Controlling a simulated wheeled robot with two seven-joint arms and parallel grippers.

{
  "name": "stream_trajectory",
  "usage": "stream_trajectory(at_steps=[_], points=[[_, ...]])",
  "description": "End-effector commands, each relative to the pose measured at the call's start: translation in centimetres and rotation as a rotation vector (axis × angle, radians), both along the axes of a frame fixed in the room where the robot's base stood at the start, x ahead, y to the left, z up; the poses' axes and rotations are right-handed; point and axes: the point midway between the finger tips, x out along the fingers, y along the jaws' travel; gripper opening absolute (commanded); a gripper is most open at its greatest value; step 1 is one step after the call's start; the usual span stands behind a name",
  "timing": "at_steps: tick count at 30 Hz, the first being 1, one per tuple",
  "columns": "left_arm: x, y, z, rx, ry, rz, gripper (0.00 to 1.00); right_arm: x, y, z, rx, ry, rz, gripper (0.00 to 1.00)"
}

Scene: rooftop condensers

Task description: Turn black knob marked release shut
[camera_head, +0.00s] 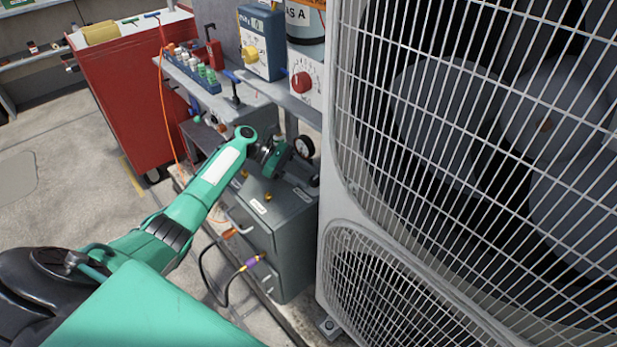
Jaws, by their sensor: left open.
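A grey cabinet (285,235) stands beside the large condenser, with small labels on its top that are too small to read. A small black knob-like part (314,181) shows at the right edge of its top; I cannot tell whether it is the one marked release. My left arm reaches in from the lower left, and its open gripper (279,161) is over the back of the cabinet top, by a round gauge (303,147). The gripper hides part of the cabinet top behind it. My right gripper is not in view.
The condenser's wire grille (480,130) fills the right side, close to the cabinet. A red tool cart (125,85) stands at the back left. Hoses hang at the cabinet's left.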

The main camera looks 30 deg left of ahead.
Motion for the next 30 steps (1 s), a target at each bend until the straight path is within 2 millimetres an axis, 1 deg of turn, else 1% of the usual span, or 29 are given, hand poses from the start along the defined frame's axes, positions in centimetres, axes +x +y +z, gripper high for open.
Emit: stream_trajectory(at_steps=[1,3,9,12,15,18,21,30], points=[[-0.1,1.1,0.5,0.001,-0.001,0.004,0.52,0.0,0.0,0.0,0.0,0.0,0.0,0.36],[-0.4,2.6,1.1,0.003,-0.001,0.004,0.52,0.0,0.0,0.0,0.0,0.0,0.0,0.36],[-1.2,6.7,2.8,0.002,-0.001,0.003,0.52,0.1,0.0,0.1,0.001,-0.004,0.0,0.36],[-1.6,8.4,3.5,0.001,-0.001,0.002,0.52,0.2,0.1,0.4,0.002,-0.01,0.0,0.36],[-1.8,9.5,4.0,0.001,-0.001,0.001,0.52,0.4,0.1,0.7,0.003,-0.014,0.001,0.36],[-2.0,10.3,4.3,0.001,0.0,0.0,0.52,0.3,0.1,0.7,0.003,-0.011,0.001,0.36],[-2.0,10.5,4.4,0.0,0.0,0.0,0.52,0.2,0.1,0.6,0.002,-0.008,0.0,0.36],[-2.1,10.5,4.4,0.0,0.0,0.0,0.52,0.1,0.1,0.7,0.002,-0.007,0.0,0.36]])
